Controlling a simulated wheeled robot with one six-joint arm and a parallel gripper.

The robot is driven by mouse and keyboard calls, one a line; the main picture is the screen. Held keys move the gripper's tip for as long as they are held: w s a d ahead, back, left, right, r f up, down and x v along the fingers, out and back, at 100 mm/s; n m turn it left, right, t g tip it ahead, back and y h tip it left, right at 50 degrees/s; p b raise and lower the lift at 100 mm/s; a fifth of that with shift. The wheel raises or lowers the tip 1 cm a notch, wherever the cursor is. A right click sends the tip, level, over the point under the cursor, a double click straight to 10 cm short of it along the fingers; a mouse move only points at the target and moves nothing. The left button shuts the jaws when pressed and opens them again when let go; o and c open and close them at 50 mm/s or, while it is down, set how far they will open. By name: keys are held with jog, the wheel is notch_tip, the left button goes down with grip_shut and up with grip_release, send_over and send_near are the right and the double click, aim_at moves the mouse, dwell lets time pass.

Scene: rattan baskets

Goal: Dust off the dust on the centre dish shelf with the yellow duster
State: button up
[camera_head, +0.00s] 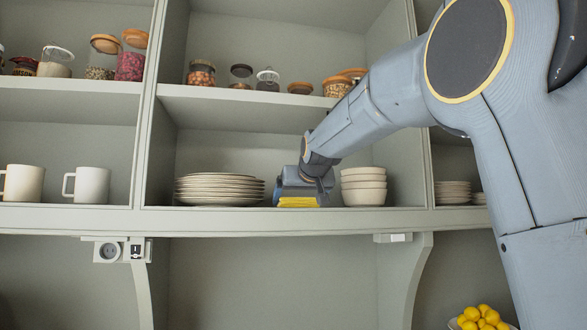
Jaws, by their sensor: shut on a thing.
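The centre dish shelf (330,218) is a pale grey-green cupboard bay. My gripper (297,191) is inside this bay, low over the shelf board, between the plates and the bowls. It is shut on the yellow duster (297,202), whose yellow part shows just below the fingers, at or close to the board. A blue part shows beside the fingers; I cannot tell if it belongs to the duster or the gripper. No dust can be made out at this size. My arm hides part of the bay's upper right.
A stack of plates (220,189) stands left of my gripper and a stack of bowls (363,186) stands close on its right. Jars line the shelf above (240,94). Mugs (90,185) stand in the left bay. A bowl of lemons (482,318) is at the lower right.

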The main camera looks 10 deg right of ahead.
jog(key=shift+a+r+p, duration=0.25)
jog(key=shift+p, duration=0.05)
notch_tip(320, 180, up, 2)
jog(key=shift+s+d+r+p, duration=0.15)
jog(key=shift+r+p, duration=0.1)
jog(key=shift+p, duration=0.4)
jog(key=shift+r+p, duration=1.95)
jog(key=shift+r, duration=0.55)
